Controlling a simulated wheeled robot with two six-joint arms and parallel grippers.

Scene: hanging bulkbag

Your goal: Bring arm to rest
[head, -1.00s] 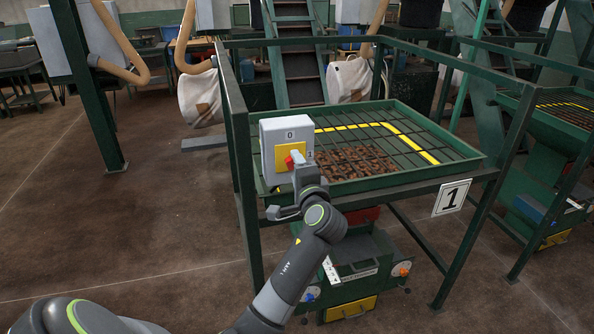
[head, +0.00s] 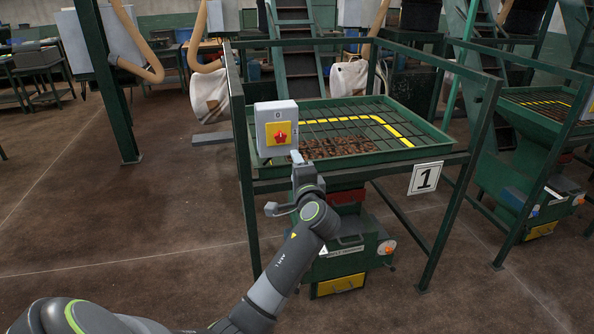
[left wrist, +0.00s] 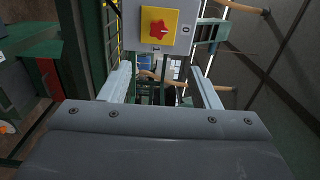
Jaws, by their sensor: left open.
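My left gripper (head: 298,158) is in front of the green frame in the head view, just below and right of a grey switch box (head: 277,113). The box has a yellow plate with a red rotary knob (head: 279,133). In the left wrist view the two pale fingers stand apart with nothing between them, and the red knob (left wrist: 158,29) lies beyond them near the top. The gripper is apart from the knob. My right gripper is not in view.
A hanging white bag (head: 209,96) is behind on the left. Brown floor (head: 150,220) is clear on the left.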

